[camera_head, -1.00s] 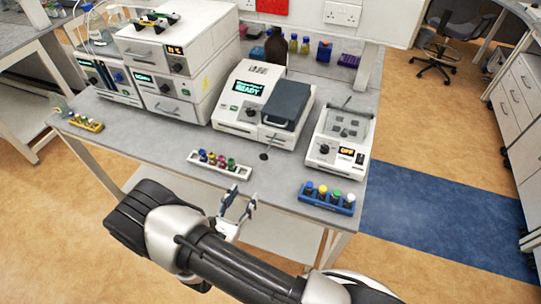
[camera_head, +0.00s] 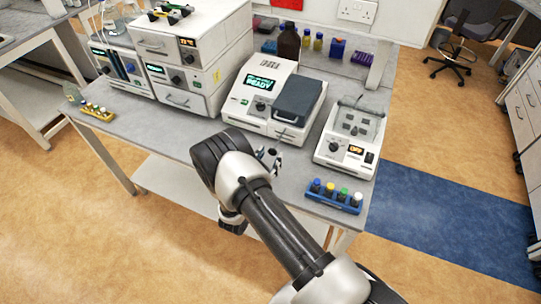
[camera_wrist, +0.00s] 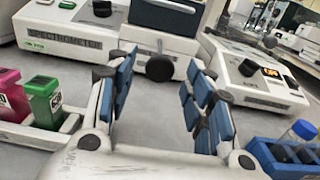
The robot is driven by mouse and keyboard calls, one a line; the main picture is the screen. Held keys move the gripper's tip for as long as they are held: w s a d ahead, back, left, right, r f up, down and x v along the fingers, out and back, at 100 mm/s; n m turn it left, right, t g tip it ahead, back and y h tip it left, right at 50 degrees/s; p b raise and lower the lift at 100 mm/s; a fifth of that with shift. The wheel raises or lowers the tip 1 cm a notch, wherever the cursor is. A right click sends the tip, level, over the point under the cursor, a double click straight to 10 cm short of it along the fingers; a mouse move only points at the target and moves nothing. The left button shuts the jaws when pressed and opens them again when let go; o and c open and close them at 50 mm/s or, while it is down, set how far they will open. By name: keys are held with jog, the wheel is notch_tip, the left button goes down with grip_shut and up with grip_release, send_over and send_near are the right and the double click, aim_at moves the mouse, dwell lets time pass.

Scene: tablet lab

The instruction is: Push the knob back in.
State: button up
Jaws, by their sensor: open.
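The spectrometer, a white instrument (camera_head: 262,100) with a lit READY display and a dark lid, stands on the bench. In the wrist view, a round black knob (camera_wrist: 160,68) stands out from its front (camera_wrist: 182,43), apparently on a thin rod. My arm hides the knob in the head view. My gripper (camera_head: 270,155) is over the bench in front of the spectrometer. In the wrist view its blue-padded fingers are spread and empty, and the knob shows beyond them, in the gap. I see no contact with the knob.
A white instrument (camera_head: 347,145) with an OFF display stands to the right. A blue rack of vials (camera_head: 333,197) is at the front right edge. A rack with pink and green vials (camera_wrist: 42,98) lies left of my fingers. Stacked instruments (camera_head: 188,55) stand further left.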

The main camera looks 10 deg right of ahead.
jog(key=shift+x, duration=0.8)
jog(key=shift+c, duration=0.3)
grip_shut()
